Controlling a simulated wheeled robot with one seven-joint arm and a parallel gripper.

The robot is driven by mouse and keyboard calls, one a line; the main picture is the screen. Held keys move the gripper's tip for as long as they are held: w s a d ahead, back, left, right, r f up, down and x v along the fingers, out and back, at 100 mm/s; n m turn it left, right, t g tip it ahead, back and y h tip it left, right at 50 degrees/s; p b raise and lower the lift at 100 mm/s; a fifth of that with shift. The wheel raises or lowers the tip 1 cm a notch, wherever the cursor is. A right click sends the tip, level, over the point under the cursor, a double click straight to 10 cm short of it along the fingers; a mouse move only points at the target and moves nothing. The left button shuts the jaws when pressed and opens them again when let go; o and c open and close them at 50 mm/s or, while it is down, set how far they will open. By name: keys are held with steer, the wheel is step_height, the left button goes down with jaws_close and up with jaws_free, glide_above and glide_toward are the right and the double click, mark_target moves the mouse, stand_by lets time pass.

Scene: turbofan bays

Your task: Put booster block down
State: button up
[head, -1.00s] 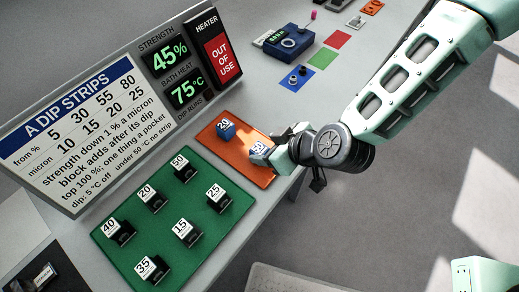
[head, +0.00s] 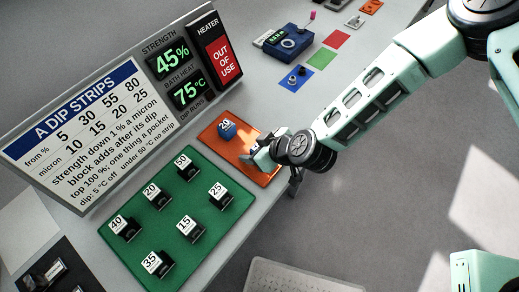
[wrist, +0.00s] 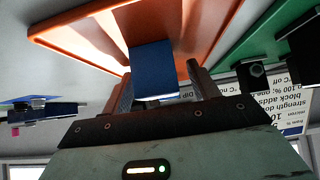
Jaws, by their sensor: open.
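In the wrist view the blue block (wrist: 153,68) is between my two fingers, against the orange mat (wrist: 75,35).
A green mat (head: 155,220) with several black numbered blocks lies in front. The sign (head: 85,135) and the displays reading 45% and 75°C stand behind. A dark blue device (head: 288,42) and coloured squares are farther along the table. The table edge is close to my gripper.

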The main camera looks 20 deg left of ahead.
steer(key=c, duration=1.1)
steer(key=shift+c, duration=0.4)
steer(key=shift+r, duration=0.1)
